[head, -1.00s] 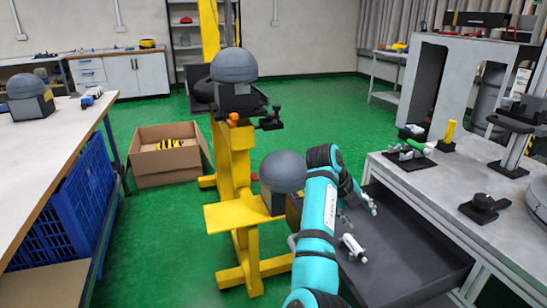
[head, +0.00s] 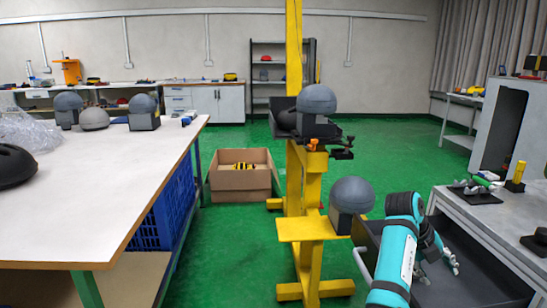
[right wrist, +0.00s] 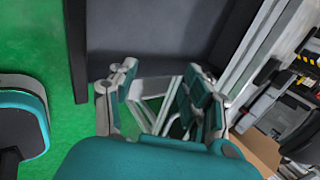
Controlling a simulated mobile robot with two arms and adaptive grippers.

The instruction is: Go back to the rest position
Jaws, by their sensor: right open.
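My right gripper (head: 452,264) shows at the lower right of the head view, at the end of the teal arm, over the open dark drawer of the grey bench. In the right wrist view its two teal-padded fingers (right wrist: 160,100) are spread apart, with nothing between them. The drawer (right wrist: 150,45) lies beyond the fingers there, with green floor to its left. My left gripper is not in view.
A yellow drop tower (head: 312,180) with grey helmeted headforms stands left of my right arm. The open drawer (head: 480,275) juts from the grey bench (head: 510,215). A long white table (head: 90,185) stands left. A cardboard box (head: 240,185) sits on free green floor.

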